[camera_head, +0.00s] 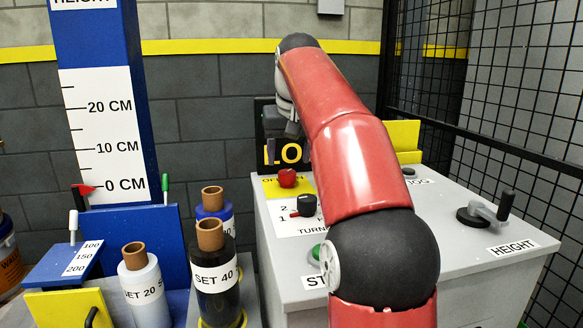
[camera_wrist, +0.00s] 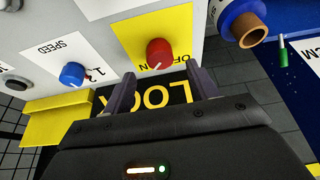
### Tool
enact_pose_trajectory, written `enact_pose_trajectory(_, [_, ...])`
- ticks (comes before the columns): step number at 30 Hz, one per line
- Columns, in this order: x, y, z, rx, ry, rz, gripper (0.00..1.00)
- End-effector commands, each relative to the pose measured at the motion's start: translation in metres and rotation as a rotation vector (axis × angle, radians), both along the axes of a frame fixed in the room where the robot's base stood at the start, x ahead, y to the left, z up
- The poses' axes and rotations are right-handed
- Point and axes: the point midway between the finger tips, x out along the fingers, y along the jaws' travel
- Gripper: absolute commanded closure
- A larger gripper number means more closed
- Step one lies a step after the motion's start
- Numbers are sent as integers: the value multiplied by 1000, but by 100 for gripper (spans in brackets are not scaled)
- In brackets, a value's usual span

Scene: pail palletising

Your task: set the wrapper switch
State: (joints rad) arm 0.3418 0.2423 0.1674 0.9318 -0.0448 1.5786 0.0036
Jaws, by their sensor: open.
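The wrapper switch is a red knob (camera_head: 287,178) on a yellow plate marked OFF and ON, on top of the grey control cabinet. The knob (camera_wrist: 159,52) also shows in the wrist view, with a small white mark on its lower edge; I cannot tell its setting for sure. My gripper (camera_wrist: 161,88) is open and empty, its two dark fingers apart with the knob just beyond the gap between them. In the head view my gripper (camera_head: 280,125) is above and behind the knob, in front of the black LOCK sign, and partly hidden by my red arm.
A black turns knob (camera_head: 306,205) and green start button (camera_head: 315,252) sit nearer on the cabinet. A blue speed knob (camera_wrist: 73,74) shows in the wrist view. A height crank (camera_head: 484,212) stands at right. Rolls (camera_head: 216,275) stand at left; a mesh fence (camera_head: 500,90) is behind.

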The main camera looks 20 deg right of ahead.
Motion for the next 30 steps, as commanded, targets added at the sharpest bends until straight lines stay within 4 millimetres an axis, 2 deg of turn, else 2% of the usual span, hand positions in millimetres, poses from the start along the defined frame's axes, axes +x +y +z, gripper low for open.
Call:
enact_pose_trajectory(1, [3,-1,-12,1,2,-1,41])
enact_pose_trajectory(3, [8,-2,-23,1,3,-1,41])
enact_pose_trajectory(9, [16,-4,-42,0,0,0,41])
enact_pose_trajectory(20, [18,-4,-45,0,-1,0,43])
enact_pose_trajectory(30, [18,-4,-45,0,-1,0,86])
